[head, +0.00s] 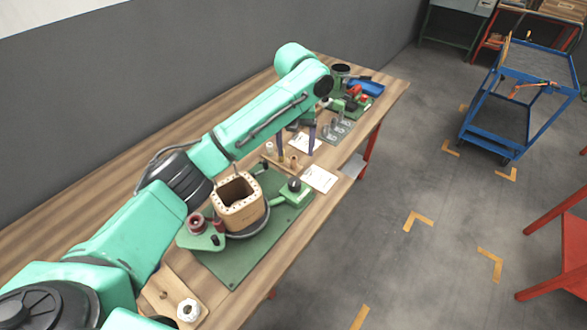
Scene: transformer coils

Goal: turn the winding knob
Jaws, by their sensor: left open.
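A winding fixture on a green base plate (236,258) lies on the wooden bench, with a square wooden coil former (238,202) upright on it. A dark round knob (294,184) sits on a green block at the right of the former; I cannot tell for sure that it is the winding knob. A reddish spool-like part (195,224) stands at the left of the former. My left gripper (296,155) is beyond the fixture, apart from the knob, pointing down with its two purple fingers spread and nothing seen between them. My right gripper is out of view.
White cards (319,178) and small wooden pegs lie under and near the left gripper. A blue tray (366,86) and green tooling stand at the bench's far end. A board with a white nut (188,310) is at the near end. A blue cart (535,72) stands apart on the floor.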

